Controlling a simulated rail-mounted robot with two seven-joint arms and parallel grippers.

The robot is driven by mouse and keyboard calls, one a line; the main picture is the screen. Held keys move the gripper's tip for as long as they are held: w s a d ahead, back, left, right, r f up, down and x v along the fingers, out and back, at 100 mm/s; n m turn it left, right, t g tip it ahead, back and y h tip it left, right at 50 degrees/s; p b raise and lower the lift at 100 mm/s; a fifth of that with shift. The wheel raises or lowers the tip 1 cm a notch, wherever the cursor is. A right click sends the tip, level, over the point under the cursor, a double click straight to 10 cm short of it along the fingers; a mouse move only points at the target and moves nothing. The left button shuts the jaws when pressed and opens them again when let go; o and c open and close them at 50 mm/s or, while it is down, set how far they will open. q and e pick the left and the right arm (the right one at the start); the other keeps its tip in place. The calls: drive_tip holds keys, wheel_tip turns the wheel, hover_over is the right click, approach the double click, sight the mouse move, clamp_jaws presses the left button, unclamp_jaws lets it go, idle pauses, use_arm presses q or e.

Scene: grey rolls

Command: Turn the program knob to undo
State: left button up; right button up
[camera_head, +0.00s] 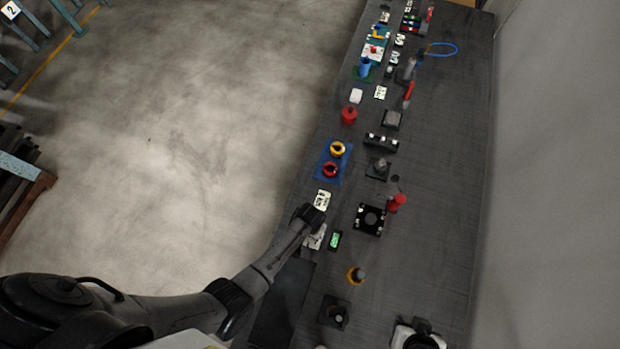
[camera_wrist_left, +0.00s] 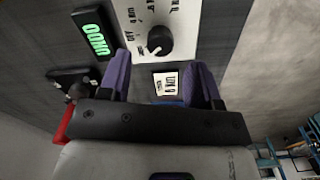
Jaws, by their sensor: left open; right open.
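The program knob (camera_wrist_left: 158,40) is round and black with a pale pointer, on a white plate (camera_wrist_left: 186,25) printed with labels around it. In the left wrist view my left gripper (camera_wrist_left: 161,64) is open, its two purple fingers apart and empty. The knob shows just beyond and between the fingertips; I cannot tell whether they touch. In the head view the plate (camera_head: 314,240) is partly covered by my left gripper (camera_head: 309,214), whose fingers are hidden. My right gripper (camera_head: 418,336) is at the bottom edge, away from the knob, and its fingers are hard to make out.
A green lit display (camera_wrist_left: 95,39) is beside the plate; it also shows in the head view (camera_head: 334,240). Nearby are a black square fixture (camera_head: 359,226), a red post (camera_head: 397,203) and a blue board (camera_head: 322,172) with yellow and red rings. Other devices line the long table (camera_head: 445,150).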

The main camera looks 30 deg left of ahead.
use_arm(q)
wheel_tip(320, 180, up, 9)
idle(0.4)
drive_tip(key=shift+r, duration=0.1)
idle(0.4)
